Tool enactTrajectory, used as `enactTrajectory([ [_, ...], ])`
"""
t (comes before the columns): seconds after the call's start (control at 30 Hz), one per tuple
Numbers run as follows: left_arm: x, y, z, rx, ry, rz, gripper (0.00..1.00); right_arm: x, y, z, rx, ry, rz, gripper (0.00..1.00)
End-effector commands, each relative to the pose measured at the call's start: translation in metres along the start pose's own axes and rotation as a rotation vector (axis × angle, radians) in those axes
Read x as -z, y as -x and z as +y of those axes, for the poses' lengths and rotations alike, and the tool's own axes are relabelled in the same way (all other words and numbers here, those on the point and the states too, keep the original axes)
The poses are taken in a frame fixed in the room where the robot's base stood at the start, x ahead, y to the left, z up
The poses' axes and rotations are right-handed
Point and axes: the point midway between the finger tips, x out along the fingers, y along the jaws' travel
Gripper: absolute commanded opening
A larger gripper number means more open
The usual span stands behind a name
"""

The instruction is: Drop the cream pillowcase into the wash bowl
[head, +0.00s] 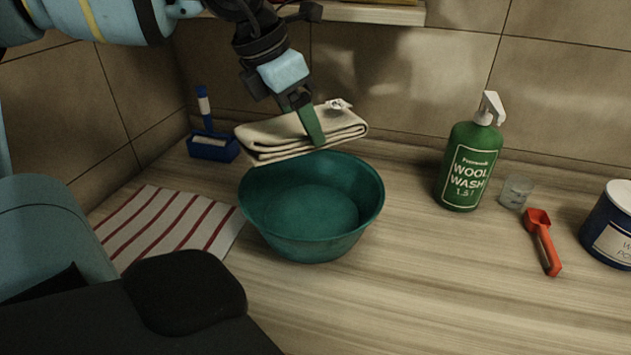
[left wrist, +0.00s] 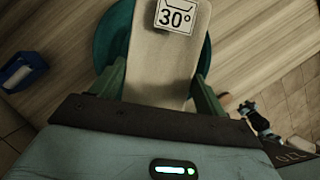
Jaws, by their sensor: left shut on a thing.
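The cream pillowcase (head: 275,135) is folded into a flat stack and held in the air by my left gripper (head: 311,128). It hangs over the back rim of the teal wash bowl (head: 312,205), apparently above it. The bowl stands on the counter and looks empty in the head view. In the left wrist view the pillowcase (left wrist: 165,60) lies between the two green fingers of my left gripper (left wrist: 158,85), with a "30°" label on its far end. The bowl (left wrist: 113,45) shows behind and below it. My right gripper is not in view.
A striped red and white cloth (head: 165,222) lies left of the bowl. A blue brush holder (head: 212,145) stands behind it. A green wool wash bottle (head: 469,165), a clear cup (head: 515,191), a red scoop (head: 543,240) and a blue tub (head: 610,228) stand or lie to the right. Counter between bowl and bottle is clear.

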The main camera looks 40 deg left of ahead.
Motion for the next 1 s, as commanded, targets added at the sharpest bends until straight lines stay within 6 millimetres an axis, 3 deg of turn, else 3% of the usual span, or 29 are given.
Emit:
enactTrajectory([
  [0.6, 0.02, -0.049, 0.0, 0.001, 0.001, 0.002, 0.45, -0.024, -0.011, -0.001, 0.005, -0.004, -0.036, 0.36],
  [1.0, 0.023, -0.055, 0.0, -0.001, 0.0, -0.002, 0.45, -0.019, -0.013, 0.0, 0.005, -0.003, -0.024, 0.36],
])
